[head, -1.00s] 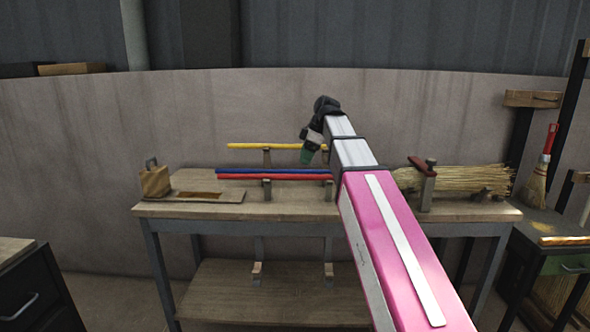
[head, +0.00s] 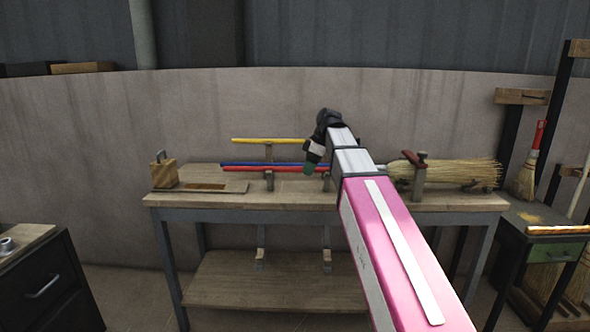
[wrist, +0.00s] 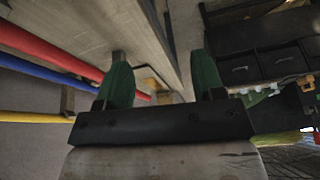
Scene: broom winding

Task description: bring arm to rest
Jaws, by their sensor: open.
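My gripper (head: 309,168) hangs from the end of my extended pink and silver arm, above the workbench (head: 330,201) in the head view. In the wrist view its two green fingers (wrist: 162,85) stand apart with nothing between them. The blue rod (head: 240,164), red rod (head: 245,169) and yellow rod (head: 262,141) lie on supports left of the gripper. They also show at the left edge of the wrist view. A bundle of broom straw (head: 460,172) lies clamped on the bench to the right, partly behind my arm.
A wooden block with a handle (head: 164,172) stands at the bench's left end. A dark cabinet (head: 45,285) is at lower left. A wall closes off the back.

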